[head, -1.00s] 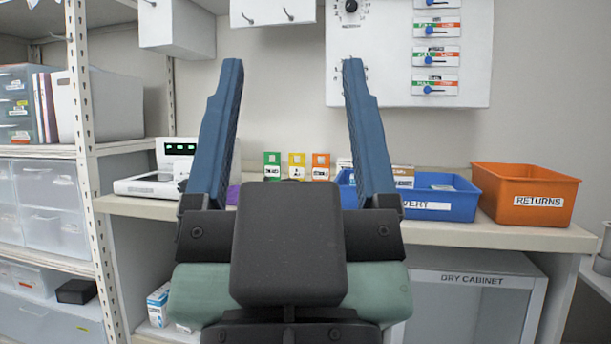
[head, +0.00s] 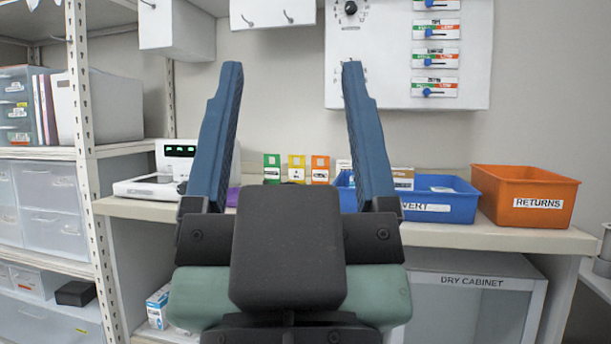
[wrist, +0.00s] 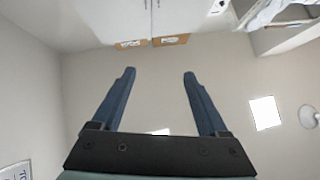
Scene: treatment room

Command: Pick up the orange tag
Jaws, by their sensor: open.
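The orange tag (head: 320,170) stands upright at the back of the counter in the head view, to the right of a yellow tag (head: 296,169) and a green tag (head: 272,168). My gripper (head: 293,68) is open and empty, its two blue fingers pointing upward in front of the wall. The tag shows between the fingers in the picture, farther back and lower than the fingertips. In the wrist view my open gripper (wrist: 158,72) has nothing between its fingers, and the tags are not in that view.
On the counter (head: 470,235), a blue bin (head: 440,208) stands right of the tags and an orange RETURNS bin (head: 530,200) farther right. A white device (head: 150,187) with a green display stands left. A shelf rack (head: 85,150) fills the left side. A control panel (head: 390,85) hangs above.

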